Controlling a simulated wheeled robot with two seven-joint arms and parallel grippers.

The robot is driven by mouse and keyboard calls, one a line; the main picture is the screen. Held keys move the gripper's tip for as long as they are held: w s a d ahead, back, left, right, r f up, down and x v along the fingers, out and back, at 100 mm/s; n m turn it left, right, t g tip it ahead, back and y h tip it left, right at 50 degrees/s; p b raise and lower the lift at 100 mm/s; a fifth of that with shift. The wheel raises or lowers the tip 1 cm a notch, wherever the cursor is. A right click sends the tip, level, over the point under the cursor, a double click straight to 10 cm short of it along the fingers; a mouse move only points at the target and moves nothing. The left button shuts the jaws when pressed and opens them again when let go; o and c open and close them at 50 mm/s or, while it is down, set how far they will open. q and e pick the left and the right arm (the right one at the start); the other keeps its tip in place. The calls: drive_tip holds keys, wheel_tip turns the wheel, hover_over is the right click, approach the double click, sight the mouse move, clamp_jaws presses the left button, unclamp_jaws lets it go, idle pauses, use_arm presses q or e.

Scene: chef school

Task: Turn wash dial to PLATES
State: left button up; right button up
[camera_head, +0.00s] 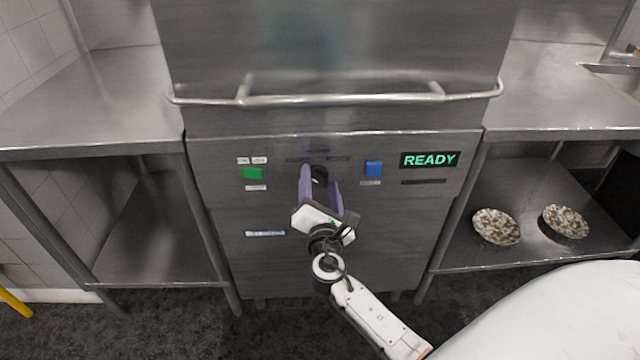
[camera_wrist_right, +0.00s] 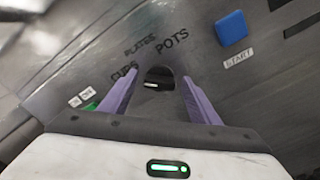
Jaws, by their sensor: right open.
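The wash dial (camera_wrist_right: 157,74) is a dark round knob on the steel washer front. In the right wrist view the labels CUPS, PLATES and POTS arc around its upper side, with PLATES between the other two. A small pale mark shows low on the knob; I cannot tell which label the dial points to. My right gripper (camera_head: 320,177) has its purple fingers pointed at the panel. In the right wrist view the open fingers (camera_wrist_right: 157,95) stand on either side of the dial, with gaps visible. Contact cannot be told. My left gripper is out of view.
A green button (camera_head: 253,173) is left of the dial and a blue START button (camera_head: 374,168) right of it. A display (camera_head: 430,160) reads READY. A handle bar (camera_head: 335,99) crosses above. Two patterned plates (camera_head: 496,226) (camera_head: 566,221) lie on the right lower shelf.

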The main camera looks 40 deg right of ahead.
drive_tip(key=c, duration=1.1)
drive_tip(key=shift+o, duration=0.2)
drive_tip(key=shift+f+m+b, duration=0.2)
drive_tip(key=shift+m+b, duration=0.4)
drive_tip(key=shift+b, duration=0.15)
drive_tip(key=shift+f+m+b, duration=0.1)
drive_tip(key=shift+m+b, duration=0.95)
drive_tip(key=shift+m, duration=0.15)
drive_tip(key=m+b, duration=0.2)
drive_tip(key=m, duration=0.1)
drive_tip(key=shift+b, duration=0.3)
drive_tip(key=shift+m+b, duration=0.75)
drive_tip(key=shift+m, duration=0.55)
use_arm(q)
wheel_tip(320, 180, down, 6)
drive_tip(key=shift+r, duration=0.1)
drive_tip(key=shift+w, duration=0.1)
use_arm(e)
drive_tip(key=shift+m, duration=0.3)
